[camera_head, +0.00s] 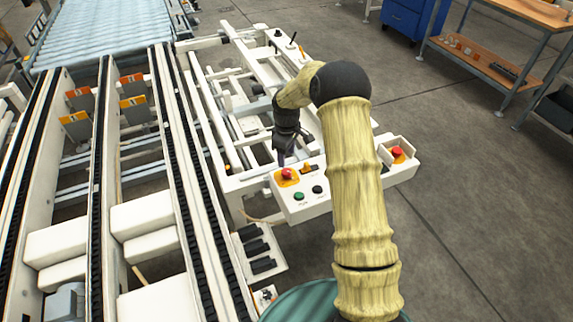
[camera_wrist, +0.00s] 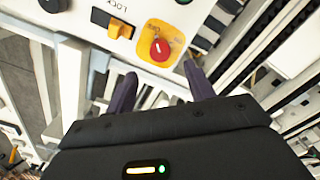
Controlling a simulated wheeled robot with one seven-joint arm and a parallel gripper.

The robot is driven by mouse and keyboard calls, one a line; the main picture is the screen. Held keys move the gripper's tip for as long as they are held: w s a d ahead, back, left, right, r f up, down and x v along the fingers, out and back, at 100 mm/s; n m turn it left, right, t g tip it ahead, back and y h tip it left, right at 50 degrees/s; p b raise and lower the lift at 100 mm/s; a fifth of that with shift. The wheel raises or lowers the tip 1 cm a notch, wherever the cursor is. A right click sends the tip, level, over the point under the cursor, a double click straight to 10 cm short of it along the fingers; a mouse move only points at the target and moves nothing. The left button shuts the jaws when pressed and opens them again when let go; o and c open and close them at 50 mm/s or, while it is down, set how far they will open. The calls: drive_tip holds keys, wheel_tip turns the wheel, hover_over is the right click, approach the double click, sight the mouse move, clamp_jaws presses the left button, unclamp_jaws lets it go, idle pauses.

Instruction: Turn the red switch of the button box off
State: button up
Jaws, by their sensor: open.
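The white button box (camera_head: 300,203) carries a red switch (camera_head: 287,173) on a yellow plate, a green button (camera_head: 299,196), a black button (camera_head: 317,189) and an orange switch (camera_head: 306,168). In the wrist view, the red switch (camera_wrist: 160,49) shows a pale bar on its face, and the orange switch (camera_wrist: 120,28) is beside it near the word LOCK. My gripper (camera_head: 282,160) is just behind the box's far edge, close to the red switch. In the wrist view, its two dark fingers (camera_wrist: 160,77) are apart, with nothing between them and the red switch beyond their tips.
White frame rails (camera_head: 203,130) and conveyor tracks fill the left. A workbench (camera_head: 497,52) is at upper right. The floor at right is clear.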

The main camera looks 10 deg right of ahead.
wheel_tip(320, 180, up, 10)
drive_tip(key=shift+b, duration=0.3)
drive_tip(key=shift+f, duration=0.1)
drive_tip(key=s+r+m+t+p, duration=0.1)
drive_tip(key=s+r+m, duration=0.1)
drive_tip(key=s, duration=0.7)
drive_tip(key=s+r+m+p, duration=0.2)
drive_tip(key=s+r+m, duration=0.1)
drive_tip(key=s, duration=0.7)
drive_tip(key=s+r+m+t+p, duration=0.1)
drive_tip(key=s+r+m, duration=0.2)
drive_tip(key=s, duration=0.7)
drive_tip(key=shift+m+t, duration=0.3)
drive_tip(key=shift+m, duration=0.8)
